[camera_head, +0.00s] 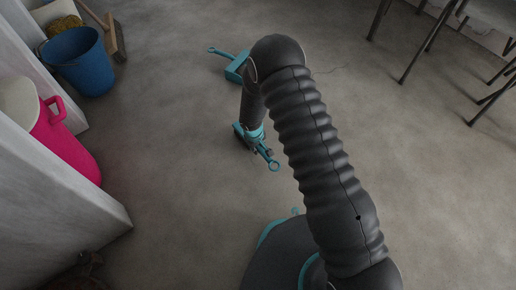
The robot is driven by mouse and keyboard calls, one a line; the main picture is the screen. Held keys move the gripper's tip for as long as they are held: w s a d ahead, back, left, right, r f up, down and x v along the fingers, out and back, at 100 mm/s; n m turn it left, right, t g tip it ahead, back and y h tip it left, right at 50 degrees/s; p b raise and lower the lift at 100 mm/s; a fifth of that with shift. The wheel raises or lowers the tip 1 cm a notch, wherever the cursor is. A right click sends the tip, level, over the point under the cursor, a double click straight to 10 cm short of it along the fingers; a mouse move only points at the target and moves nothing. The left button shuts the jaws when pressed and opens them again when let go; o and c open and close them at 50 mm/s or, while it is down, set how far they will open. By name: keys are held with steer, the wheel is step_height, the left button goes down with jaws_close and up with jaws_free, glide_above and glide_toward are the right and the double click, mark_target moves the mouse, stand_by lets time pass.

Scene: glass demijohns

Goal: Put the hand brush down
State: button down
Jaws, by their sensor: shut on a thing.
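The hand brush (267,154) is teal with a dark bristle end at its upper left and a looped handle end at its lower right. My gripper (256,141) is small in the picture, at the end of my dark arm, and is shut on the brush. The brush is close to the floor, but I cannot tell whether it touches. My gripper hides part of it. A teal dustpan (237,67) with a looped handle lies on the floor just beyond, partly hidden by my arm.
A blue bucket (80,62) and a wooden-headed broom (114,38) stand at the upper left. A pink container (66,143) stands by the pale wall panels (70,190). Chairs with dark legs (430,40) are at the upper right. Grey floor (170,130) is clear left of the brush.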

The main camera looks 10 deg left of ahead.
steer(key=shift+f, duration=0.4)
steer(key=c, duration=1)
jaws_free()
steer(key=shift+r, duration=0.1)
step_height(320, 180, up, 12)
steer(key=s+a+p, duration=0.1)
steer(key=s+p, duration=0.1)
steer(key=d+r+m+t, duration=0.1)
steer(key=d+r+m, duration=0.1)
steer(key=d+r, duration=0.6)
steer(key=d+r+m, duration=0.1)
steer(key=d+r, duration=0.3)
steer(key=r, duration=0.8)
steer(key=d+r+m+t, duration=0.15)
steer(key=d+r, duration=0.35)
steer(key=r, duration=0.5)
steer(key=s+d+r+m, duration=0.1)
steer(key=s+d+r, duration=0.3)
steer(key=s, duration=0.3)
steer(key=s+d+r+m+t, duration=0.1)
steer(key=s+d+r+m, duration=0.1)
steer(key=s+d+r, duration=0.2)
steer(key=s+d+r+m+y, duration=0.1)
steer(key=s+d+r, duration=0.4)
steer(key=s, duration=0.5)
steer(key=shift+s+m+t, duration=0.25)
steer(key=shift+s+m, duration=0.15)
steer(key=shift+m, duration=0.35)
